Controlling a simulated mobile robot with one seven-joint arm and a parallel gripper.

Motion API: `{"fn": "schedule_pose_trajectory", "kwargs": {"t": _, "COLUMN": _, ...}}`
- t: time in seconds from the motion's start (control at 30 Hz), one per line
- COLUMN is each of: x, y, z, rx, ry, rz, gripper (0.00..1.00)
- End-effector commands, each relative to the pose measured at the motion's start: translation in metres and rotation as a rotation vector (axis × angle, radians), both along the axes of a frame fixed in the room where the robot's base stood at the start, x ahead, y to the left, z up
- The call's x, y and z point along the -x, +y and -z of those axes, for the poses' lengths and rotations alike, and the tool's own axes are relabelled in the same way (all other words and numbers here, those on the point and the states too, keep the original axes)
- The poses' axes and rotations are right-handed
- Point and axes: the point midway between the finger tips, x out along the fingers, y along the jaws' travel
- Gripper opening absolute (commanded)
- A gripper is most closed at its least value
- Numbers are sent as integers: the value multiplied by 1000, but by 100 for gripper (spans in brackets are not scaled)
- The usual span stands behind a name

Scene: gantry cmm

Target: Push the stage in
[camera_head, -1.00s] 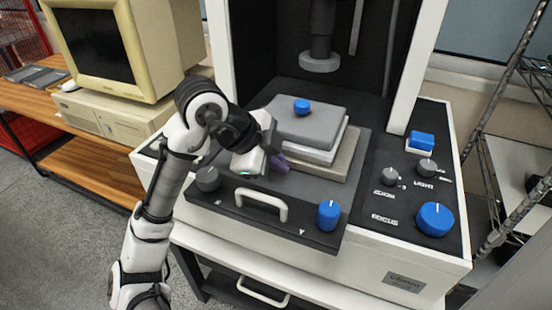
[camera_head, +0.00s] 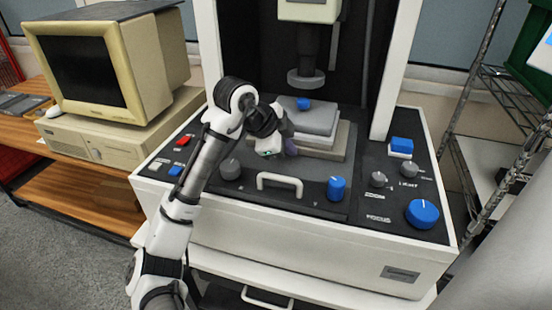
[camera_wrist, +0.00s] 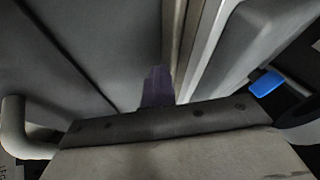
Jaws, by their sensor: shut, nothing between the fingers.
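The stage (camera_head: 314,172) is a dark grey plate on the deck of the measuring machine, with a white handle (camera_head: 279,181) on its front strip. Its front edge lies about level with the machine's front edge. A stack of grey, white and beige plates (camera_head: 316,121) with a blue knob on top sits on the stage. My gripper (camera_head: 290,147) is shut and empty, its purple fingertips low over the stage at the stack's front left, behind the handle. In the wrist view the fingertips (camera_wrist: 157,88) are beside the stack's edge; contact is unclear.
A grey knob (camera_head: 230,168) and a blue knob (camera_head: 336,188) flank the handle. A grey cylindrical head (camera_head: 306,78) hangs above the stack. A control panel with a large blue knob (camera_head: 422,214) is at right. An old computer (camera_head: 97,79) stands at left.

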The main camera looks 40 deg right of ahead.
Motion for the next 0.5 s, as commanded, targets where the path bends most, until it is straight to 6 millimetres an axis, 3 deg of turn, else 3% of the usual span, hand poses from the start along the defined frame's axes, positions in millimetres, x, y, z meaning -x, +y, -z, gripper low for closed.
{"fn": "schedule_pose_trajectory", "kwargs": {"t": 0.2, "x": -18, "y": -23, "z": -1, "rx": -1, "ry": -1, "rz": 0, "gripper": 0}}
{"fn": "schedule_pose_trajectory", "kwargs": {"t": 0.5, "x": -19, "y": -24, "z": 1, "rx": -1, "ry": -1, "rz": 0, "gripper": 0}}
